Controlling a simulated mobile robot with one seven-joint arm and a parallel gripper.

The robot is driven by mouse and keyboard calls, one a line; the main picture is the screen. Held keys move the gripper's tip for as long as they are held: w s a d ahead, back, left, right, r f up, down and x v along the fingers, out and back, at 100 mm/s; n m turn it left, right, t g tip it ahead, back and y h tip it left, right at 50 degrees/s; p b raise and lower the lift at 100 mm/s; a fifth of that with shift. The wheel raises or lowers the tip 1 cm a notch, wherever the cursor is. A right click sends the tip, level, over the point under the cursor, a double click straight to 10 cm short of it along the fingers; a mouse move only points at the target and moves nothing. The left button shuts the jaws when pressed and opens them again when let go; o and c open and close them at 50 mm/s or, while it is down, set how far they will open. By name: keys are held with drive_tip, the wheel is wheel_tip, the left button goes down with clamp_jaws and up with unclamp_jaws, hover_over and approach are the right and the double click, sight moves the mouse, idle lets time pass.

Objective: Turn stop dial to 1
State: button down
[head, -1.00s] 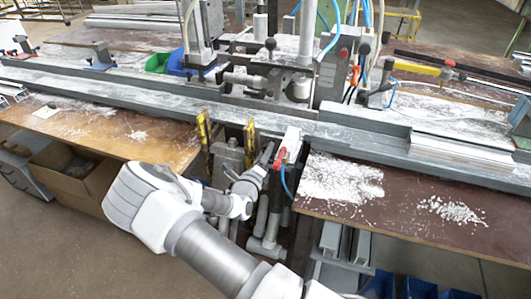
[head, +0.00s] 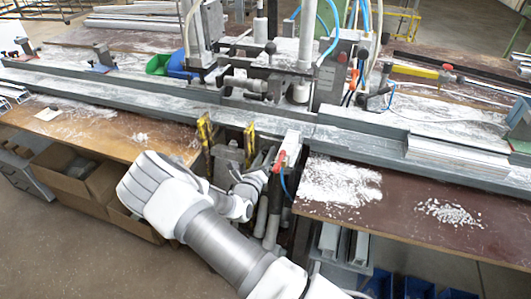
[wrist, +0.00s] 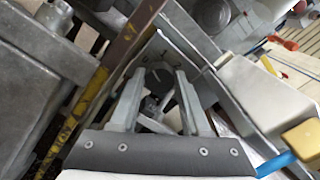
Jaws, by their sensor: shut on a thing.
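The stop dial (wrist: 161,78) shows in the wrist view as a dark round knob in front of a grey plate. Faint marks run along the plate above it; I cannot read the dial's setting. My gripper (wrist: 160,84) has one finger on each side of the dial and is shut on it. In the head view my gripper (head: 264,160) is low at the front of the bench, below the long rail and left of the red-tipped lever (head: 281,155). The dial is hidden there.
Yellow-edged uprights (head: 204,131) stand close left of my gripper; a yellow, worn bar (wrist: 95,92) is near it in the wrist view. A blue hose (wrist: 275,163) is at lower right. The long rail (head: 130,97) runs above. Cardboard boxes (head: 75,172) sit under the left table.

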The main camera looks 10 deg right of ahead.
drive_tip(key=m, duration=0.4)
drive_tip(key=shift+m+p, duration=0.3)
drive_tip(key=shift+p, duration=0.05)
drive_tip(key=shift+m, duration=1.5)
drive_tip(key=shift+c, duration=1.9)
unclamp_jaws()
drive_tip(key=shift+s, duration=0.1)
drive_tip(key=v, duration=1.7)
